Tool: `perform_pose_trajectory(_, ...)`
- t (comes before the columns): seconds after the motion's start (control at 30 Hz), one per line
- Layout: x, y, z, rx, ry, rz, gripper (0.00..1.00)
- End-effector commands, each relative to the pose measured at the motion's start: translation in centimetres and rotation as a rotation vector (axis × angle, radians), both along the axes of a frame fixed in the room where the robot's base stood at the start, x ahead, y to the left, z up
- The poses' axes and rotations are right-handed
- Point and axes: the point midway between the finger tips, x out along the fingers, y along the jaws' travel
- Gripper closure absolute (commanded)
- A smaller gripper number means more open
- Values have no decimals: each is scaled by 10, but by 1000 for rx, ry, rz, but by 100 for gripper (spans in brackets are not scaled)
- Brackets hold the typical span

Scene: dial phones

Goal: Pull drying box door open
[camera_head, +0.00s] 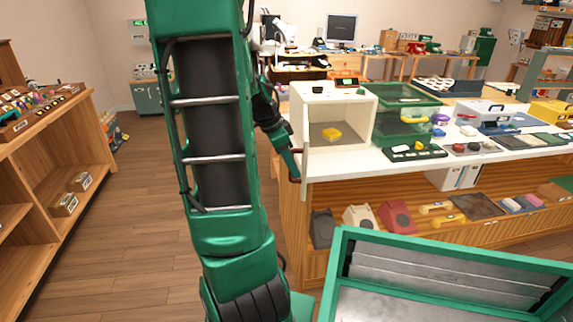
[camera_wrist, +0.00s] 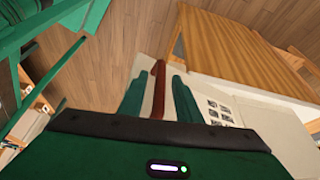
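The drying box (camera_head: 369,112) is a white, open-fronted box on the counter. A yellow item (camera_head: 331,134) lies inside it. Its pale door (camera_head: 305,132) stands swung out at the box's left side, seen nearly edge-on; it also shows in the wrist view (camera_wrist: 223,88). A red-brown handle (camera_head: 296,180) is on the door. My gripper (camera_head: 295,163) is at the handle. In the wrist view, my gripper's green fingers (camera_wrist: 159,92) lie on either side of the handle (camera_wrist: 157,88), with narrow gaps visible beside it. Contact deeper between the fingers is not clear.
Green clear bins (camera_head: 402,115) stand right of the box on the white counter (camera_head: 375,160). A green-rimmed tray (camera_head: 440,250) is in the right foreground. A wooden shelf (camera_head: 50,150) stands at left. Wooden floor (camera_head: 135,225) is clear between shelf and counter.

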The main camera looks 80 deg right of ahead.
Motion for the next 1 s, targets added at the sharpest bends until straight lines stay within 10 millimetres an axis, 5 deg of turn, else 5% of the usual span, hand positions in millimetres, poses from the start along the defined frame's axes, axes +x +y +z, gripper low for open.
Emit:
perform_pose_trajectory(0.6, 34, 19, 84, -4, -1, 3, 69)
perform_pose_trajectory(1.0, 39, 23, 99, -1, 0, 0, 69)
